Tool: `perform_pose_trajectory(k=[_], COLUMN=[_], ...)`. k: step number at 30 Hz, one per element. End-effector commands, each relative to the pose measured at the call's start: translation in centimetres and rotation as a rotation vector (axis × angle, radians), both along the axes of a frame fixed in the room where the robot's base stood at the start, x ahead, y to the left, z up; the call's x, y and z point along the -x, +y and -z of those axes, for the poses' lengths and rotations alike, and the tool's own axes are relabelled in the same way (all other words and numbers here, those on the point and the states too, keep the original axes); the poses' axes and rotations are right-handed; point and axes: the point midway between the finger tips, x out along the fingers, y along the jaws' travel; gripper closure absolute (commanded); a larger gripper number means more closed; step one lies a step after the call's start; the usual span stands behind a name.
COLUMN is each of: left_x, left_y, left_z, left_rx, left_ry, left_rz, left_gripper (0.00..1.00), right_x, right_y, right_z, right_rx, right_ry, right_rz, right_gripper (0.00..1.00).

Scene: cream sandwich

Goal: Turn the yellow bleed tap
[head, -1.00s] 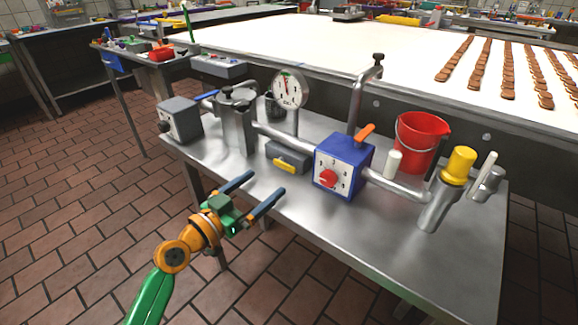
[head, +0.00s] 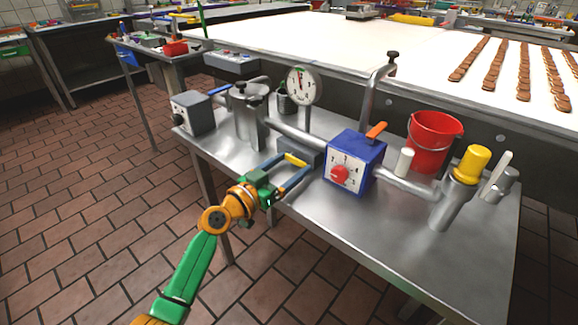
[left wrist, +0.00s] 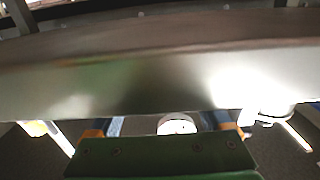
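A small yellow lever (head: 296,159) sits on a grey block (head: 307,151) under the pipe, in the middle of the steel bench. I take it for the bleed tap. My left gripper (head: 297,163) is open, with its two blue fingers pointing at the block. The lever appears between the fingertips in the head view; I cannot tell whether they touch it. The left wrist view shows the spread fingers (left wrist: 165,124) low in the picture, and the lever cannot be made out there. My right gripper is not in view.
A blue box with a red dial (head: 352,163) stands right of the lever. A steel pot (head: 248,122) and a round gauge (head: 302,86) stand behind. A red bucket (head: 432,145) and a yellow-capped cylinder (head: 472,163) are at the right. The bench front (head: 400,235) is clear.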

Motion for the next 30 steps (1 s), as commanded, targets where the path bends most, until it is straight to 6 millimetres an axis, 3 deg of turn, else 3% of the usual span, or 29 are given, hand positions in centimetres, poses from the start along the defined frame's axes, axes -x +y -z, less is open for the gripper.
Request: perform_pose_trajectory(k=[5, 14, 23, 24, 25, 30], left_x=[0.0, -0.1, -0.1, -0.1, -0.1, -0.1], left_y=[0.0, 0.2, 0.2, 0.2, 0.2, 0.2], left_z=[-0.1, -1.0, -1.0, -1.0, -1.0, -1.0], left_rx=[0.054, 0.38, 0.403, 0.403, 0.403, 0.402], left_ry=[0.039, 0.277, 0.294, 0.294, 0.294, 0.293], left_rz=[0.0, 0.001, 0.001, 0.001, 0.001, 0.0], left_gripper=[0.73, 0.73, 0.73, 0.1, 0.02, 0.0], right_x=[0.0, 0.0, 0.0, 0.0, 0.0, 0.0], right_y=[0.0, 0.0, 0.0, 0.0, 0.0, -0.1], right_z=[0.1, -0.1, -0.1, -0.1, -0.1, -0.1], right_rx=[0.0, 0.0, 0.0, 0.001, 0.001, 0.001], right_ry=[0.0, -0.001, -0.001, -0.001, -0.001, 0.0], right_rz=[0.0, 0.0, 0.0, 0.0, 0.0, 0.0], right_gripper=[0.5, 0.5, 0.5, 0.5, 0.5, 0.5])
